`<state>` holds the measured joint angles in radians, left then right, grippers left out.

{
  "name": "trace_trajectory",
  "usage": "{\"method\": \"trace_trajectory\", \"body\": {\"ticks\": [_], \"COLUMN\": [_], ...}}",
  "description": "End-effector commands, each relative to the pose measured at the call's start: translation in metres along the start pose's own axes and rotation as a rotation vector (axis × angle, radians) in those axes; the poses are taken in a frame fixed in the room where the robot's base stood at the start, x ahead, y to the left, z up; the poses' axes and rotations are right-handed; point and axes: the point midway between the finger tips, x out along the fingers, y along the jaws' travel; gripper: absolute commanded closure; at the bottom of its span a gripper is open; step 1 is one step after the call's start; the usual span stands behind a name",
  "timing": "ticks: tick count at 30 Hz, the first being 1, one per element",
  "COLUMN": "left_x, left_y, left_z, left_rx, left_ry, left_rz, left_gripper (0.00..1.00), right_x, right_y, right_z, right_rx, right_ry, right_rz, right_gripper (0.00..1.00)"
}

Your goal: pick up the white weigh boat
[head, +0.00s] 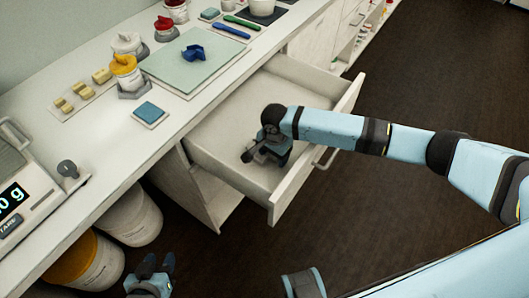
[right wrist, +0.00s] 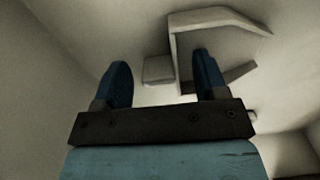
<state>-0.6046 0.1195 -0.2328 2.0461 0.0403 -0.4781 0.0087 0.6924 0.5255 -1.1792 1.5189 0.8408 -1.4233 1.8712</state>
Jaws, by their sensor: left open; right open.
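The drawer (head: 215,140) stands open, and my right gripper (head: 256,156) is inside it, pointing down. In the right wrist view, a pale, angular, thin-walled thing (right wrist: 222,19) lies in the drawer; it looks like the white weigh boat. The right finger overlaps it in the picture, and part of it is hidden. My right gripper is open, with nothing visibly held. I cannot tell whether a finger touches the pale thing. In the head view the gripper and arm hide it. My left gripper (head: 157,265) is open and empty, low beside the counter.
A small pale block (right wrist: 158,69) shows between the right fingers. The counter holds a green mat (head: 188,66) with a blue piece (head: 193,53), several jars and a scale (head: 35,195). Tubs (head: 132,217) stand below. The drawer front (head: 315,150) and side walls surround my right gripper.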

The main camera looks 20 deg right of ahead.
Motion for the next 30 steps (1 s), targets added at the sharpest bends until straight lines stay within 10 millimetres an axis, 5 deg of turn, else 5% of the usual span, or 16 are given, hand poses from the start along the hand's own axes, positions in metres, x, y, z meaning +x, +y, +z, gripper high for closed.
{"method": "trace_trajectory", "body": {"ticks": [6, 13, 23, 30], "left_x": [0.000, 0.000, -0.001, -0.003], "left_y": [0.000, 0.000, 0.000, 0.001], "left_z": [-0.001, -0.001, -0.002, -0.006], "left_rx": [0.000, 0.000, 0.001, 0.003], "left_ry": [0.002, 0.002, 0.002, 0.005], "left_rz": [0.000, 0.000, 0.000, 0.000], "left_gripper": [0.57, 0.57, 0.57, 0.57], "right_x": [0.000, 0.000, -0.002, -0.027], "right_y": [0.000, 0.000, 0.000, 0.000], "right_z": [0.000, 0.000, 0.000, 0.000], "right_rx": [0.000, 0.000, 0.000, 0.000], "right_ry": [0.000, 0.000, 0.000, -0.001], "right_rz": [0.000, -0.001, -0.001, -0.003], "right_gripper": [0.36, 0.87, 0.87, 0.87]}}
